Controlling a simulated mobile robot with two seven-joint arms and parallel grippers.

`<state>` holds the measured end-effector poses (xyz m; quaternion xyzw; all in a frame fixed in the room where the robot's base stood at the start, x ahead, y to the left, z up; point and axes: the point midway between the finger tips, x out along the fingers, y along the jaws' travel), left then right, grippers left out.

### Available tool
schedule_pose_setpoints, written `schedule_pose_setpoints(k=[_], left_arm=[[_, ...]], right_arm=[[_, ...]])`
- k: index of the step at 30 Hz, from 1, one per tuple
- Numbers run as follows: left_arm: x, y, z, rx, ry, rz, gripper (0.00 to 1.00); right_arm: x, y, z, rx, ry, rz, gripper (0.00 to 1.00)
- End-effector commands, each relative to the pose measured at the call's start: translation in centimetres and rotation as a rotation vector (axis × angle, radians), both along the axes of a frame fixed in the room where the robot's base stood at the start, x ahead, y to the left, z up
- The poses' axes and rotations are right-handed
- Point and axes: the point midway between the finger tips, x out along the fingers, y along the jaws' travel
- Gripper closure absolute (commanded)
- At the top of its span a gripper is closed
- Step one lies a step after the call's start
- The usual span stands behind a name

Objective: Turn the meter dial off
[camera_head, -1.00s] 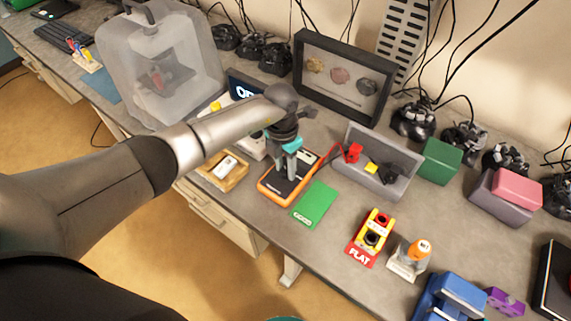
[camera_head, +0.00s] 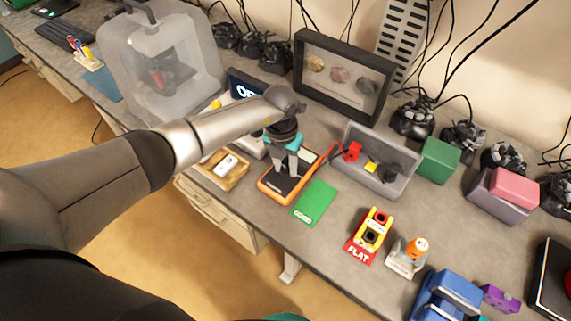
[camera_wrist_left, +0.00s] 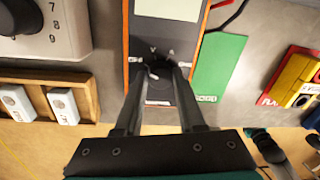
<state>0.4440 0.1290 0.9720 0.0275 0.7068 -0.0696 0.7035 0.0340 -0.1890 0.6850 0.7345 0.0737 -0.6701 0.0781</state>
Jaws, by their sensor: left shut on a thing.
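The meter (camera_head: 272,186) is an orange-framed, dark-faced device lying on the workbench. In the left wrist view its orange edge (camera_wrist_left: 127,42) and pale screen (camera_wrist_left: 168,9) show above the fingers. My left gripper (camera_head: 290,172) points down over the meter's face. In the left wrist view my left gripper (camera_wrist_left: 158,68) has its two fingers closed in around the dial (camera_wrist_left: 157,72) below the markings. The dial is mostly hidden between the fingertips, and which mark it points to cannot be read.
A green card (camera_head: 315,203) lies right of the meter, and a wooden tray (camera_head: 238,178) lies left. A grey bin (camera_head: 398,188) with red and yellow parts stands behind. A red-yellow block (camera_head: 370,237) sits further right.

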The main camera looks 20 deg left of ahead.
Motion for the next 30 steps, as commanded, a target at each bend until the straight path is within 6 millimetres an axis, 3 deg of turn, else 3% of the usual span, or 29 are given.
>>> schedule_pose_setpoints(k=[3,4,11,22,26,30], left_arm=[[0.0,0.0,0.0,-0.001,-0.001,0.003,1.0],[0.0,0.0,0.0,-0.001,-0.001,0.003,0.59],[0.0,0.0,0.0,-0.001,-0.001,0.001,0.33],[0.1,0.0,0.5,-0.001,-0.002,0.0,0.31],[0.1,0.2,2.1,-0.001,-0.004,-0.001,0.31],[0.2,0.3,4.9,-0.001,-0.006,-0.002,0.31]], right_arm=[[0.0,0.0,0.0,0.0,0.0,0.0,0.5],[0.0,0.0,0.0,0.0,0.0,0.0,0.5],[0.0,0.0,0.0,0.0,0.0,0.0,0.5],[0.0,0.0,0.1,0.0,0.0,0.0,0.5],[0.0,0.0,0.2,0.0,0.0,0.0,0.5],[0.0,0.0,0.3,0.0,0.0,0.0,0.5]])
